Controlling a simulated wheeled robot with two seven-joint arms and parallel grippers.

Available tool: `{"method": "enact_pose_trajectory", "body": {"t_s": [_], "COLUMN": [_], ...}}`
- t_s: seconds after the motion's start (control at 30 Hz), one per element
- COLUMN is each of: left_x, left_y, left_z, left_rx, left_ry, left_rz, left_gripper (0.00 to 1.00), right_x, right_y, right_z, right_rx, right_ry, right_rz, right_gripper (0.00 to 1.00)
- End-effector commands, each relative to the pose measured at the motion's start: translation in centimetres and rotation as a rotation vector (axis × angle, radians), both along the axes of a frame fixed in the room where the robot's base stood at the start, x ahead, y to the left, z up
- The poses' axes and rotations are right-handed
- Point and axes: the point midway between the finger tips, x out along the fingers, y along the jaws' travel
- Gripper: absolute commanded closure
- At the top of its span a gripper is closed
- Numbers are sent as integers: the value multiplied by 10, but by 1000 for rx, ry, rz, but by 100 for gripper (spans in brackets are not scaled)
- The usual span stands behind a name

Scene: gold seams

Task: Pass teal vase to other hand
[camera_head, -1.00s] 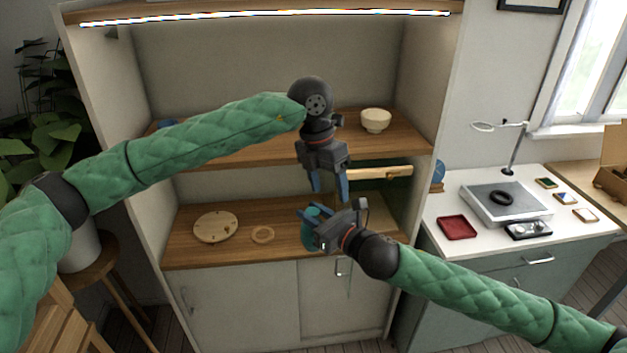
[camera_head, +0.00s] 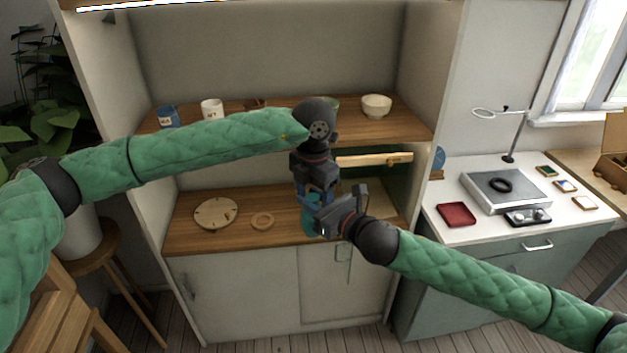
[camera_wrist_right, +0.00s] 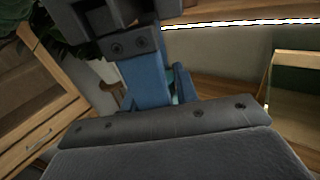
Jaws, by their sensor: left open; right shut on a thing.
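The teal vase (camera_head: 311,222) is mostly hidden behind my grippers in the head view; only part of its teal side shows. My right gripper (camera_head: 314,209) is shut on the vase and holds it in front of the lower shelf. My left gripper (camera_head: 316,196) is open and points down right above the vase, its blue fingers close to the right gripper's fingers. In the right wrist view a blue finger (camera_wrist_right: 147,82) of the left gripper fills the middle, and a sliver of teal (camera_wrist_right: 176,99) shows beside it. I cannot tell whether the left fingers touch the vase.
The lower shelf (camera_head: 188,233) holds a round wooden disc (camera_head: 215,213) and a wooden ring (camera_head: 262,221). The upper shelf holds a blue cup (camera_head: 168,117), a white mug (camera_head: 212,109) and a cream bowl (camera_head: 376,106). A white-topped counter (camera_head: 430,228) stands to the right.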

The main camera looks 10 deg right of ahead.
Motion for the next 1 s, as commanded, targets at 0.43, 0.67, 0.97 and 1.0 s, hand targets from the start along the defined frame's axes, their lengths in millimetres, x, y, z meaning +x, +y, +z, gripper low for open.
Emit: {"method": "enact_pose_trajectory", "body": {"t_s": [0.43,0.67,0.97,1.0], "left_x": [0,0,0,0], "left_y": [0,0,-1,-1], "left_z": [-38,-39,-38,-38], "left_rx": [-1,-1,-1,-1], "left_ry": [0,0,0,0], "left_rz": [0,0,0,0], "left_gripper": [34,34,73,73], "right_x": [0,0,0,0], "right_y": [0,0,0,0], "right_z": [0,0,0,0], "right_rx": [1,1,1,1], "right_ry": [-1,-1,-1,-1], "right_rz": [0,0,0,0], "right_gripper": [100,100,60,53]}}
